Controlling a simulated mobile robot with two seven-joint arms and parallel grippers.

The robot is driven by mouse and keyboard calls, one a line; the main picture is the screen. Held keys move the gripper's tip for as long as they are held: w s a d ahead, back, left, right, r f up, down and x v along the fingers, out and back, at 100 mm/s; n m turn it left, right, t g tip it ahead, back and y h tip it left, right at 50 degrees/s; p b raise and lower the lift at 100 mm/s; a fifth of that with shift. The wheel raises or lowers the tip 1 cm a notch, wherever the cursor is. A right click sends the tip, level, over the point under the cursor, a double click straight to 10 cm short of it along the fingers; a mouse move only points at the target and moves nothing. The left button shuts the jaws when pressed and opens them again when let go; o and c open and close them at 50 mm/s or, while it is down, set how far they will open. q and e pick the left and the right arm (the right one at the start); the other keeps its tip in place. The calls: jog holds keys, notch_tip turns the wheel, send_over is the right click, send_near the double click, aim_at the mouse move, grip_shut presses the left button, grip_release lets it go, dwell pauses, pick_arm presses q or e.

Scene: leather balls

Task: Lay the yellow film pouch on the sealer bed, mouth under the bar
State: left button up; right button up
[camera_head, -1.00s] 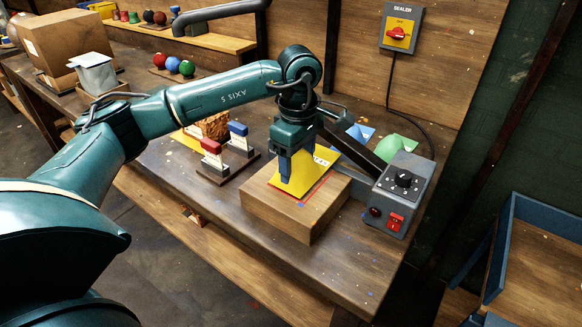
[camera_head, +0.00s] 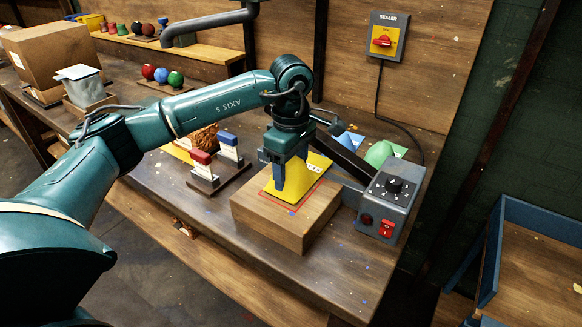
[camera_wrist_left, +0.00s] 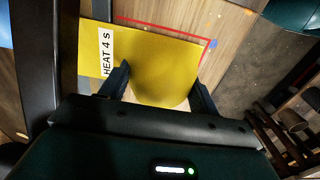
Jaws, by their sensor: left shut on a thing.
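The yellow film pouch (camera_head: 316,163) lies over the wooden sealer bed (camera_head: 266,222), inside or near its red outline. Its near part rises in a bulge at my fingers. My left gripper (camera_head: 278,188) points down and is shut on the pouch's near part; in the left wrist view the film (camera_wrist_left: 160,62) bulges between the two fingers (camera_wrist_left: 160,84). The label end, reading "HEAT 4 S", points toward the dark sealer bar (camera_head: 343,152), which slopes up behind the bed. Whether the mouth is under the bar is hidden by my wrist. My right gripper is out of view.
The grey control box (camera_head: 388,205) stands close at the bed's right. A stand with red and blue pieces (camera_head: 215,172) is on the left. Blue (camera_head: 350,141) and green (camera_head: 380,153) pieces lie behind the bar. A blue-sided tray (camera_head: 487,255) is at right.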

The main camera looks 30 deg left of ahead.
pick_arm(q)
jog(key=shift+f, duration=0.35)
jog(key=o, duration=1.2)
jog(key=shift+o, duration=0.2)
notch_tip(320, 180, up, 12)
jog(key=shift+r, duration=0.6)
